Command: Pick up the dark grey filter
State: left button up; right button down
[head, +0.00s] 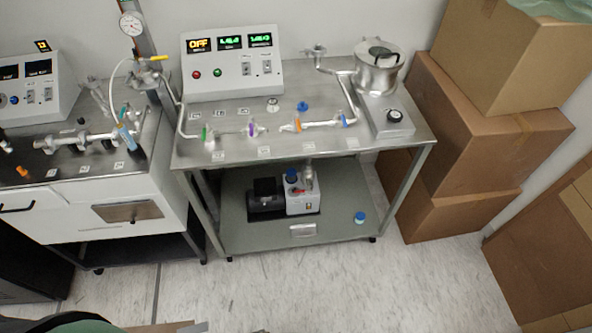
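I cannot single out a dark grey filter with certainty. A vacuum pump (302,196) with a black motor (266,198) sits on the lower shelf of the middle cart. A small grey upright fitting (309,176) stands on the pump beside a dark blue cap (291,175). A small dark piece (81,121) lies on the left bench top, too small to identify. Neither of my grippers shows in the head view.
The middle cart's steel top (240,112) carries a control box (232,64), a clamped pipe line and a metal chamber (377,70). A blue-capped item (360,217) is on the lower shelf (335,232). Cardboard boxes (470,150) stack at right. Floor (330,285) in front is largely clear.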

aim_at(291, 173)
jog(key=i+l, duration=0.35)
jog(key=l, duration=0.15)
jog(key=i+l, duration=0.3)
jog(key=l, duration=0.2)
jog(key=i+l, duration=0.35)
jog(key=l, duration=0.15)
jog(key=i+l+z, duration=0.1)
jog(key=i+l, duration=0.25)
jog(key=l, duration=0.15)
